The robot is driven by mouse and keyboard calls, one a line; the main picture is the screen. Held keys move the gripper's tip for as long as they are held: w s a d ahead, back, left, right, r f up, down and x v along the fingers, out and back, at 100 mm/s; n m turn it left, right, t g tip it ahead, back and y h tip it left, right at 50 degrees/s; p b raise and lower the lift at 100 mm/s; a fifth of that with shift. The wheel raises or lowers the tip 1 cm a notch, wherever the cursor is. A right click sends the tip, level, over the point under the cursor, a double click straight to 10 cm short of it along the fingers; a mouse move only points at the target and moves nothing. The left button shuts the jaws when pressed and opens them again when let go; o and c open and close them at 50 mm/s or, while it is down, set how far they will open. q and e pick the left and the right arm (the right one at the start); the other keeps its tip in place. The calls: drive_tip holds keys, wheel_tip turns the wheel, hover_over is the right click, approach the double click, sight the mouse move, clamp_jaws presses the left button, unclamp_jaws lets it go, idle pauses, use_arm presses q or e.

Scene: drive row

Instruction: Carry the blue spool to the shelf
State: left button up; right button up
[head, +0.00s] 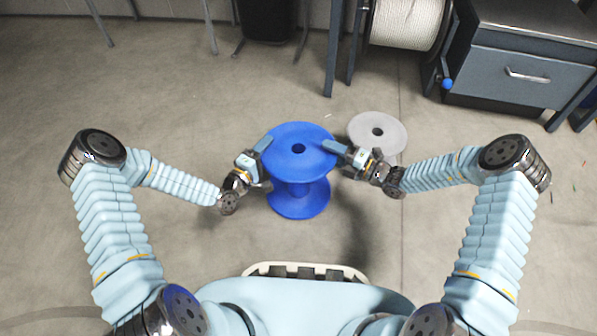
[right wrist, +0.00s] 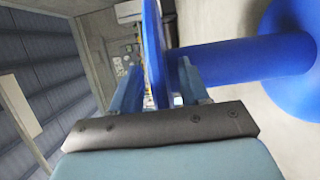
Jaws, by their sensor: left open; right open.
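The blue spool (head: 300,167) is upright in front of me, between my two grippers; whether it rests on the floor is hard to tell. My left gripper (head: 264,146) is at the left edge of its upper flange, jaws open. My right gripper (head: 333,148) is at the right edge of that flange, also open. In the right wrist view the flange of the blue spool (right wrist: 155,50) lies between the two fingers of my right gripper (right wrist: 160,85). I cannot make out a shelf for certain.
A pale grey disc (head: 393,135) with a centre hole lies behind the spool to the right. A reel of white rope (head: 406,22) on a stand and a grey drawer cabinet (head: 510,78) stand at the back right. Thin furniture legs stand at the back. Floor at the sides is mostly clear.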

use_arm(q)
clamp_jaws()
use_arm(e)
clamp_jaws()
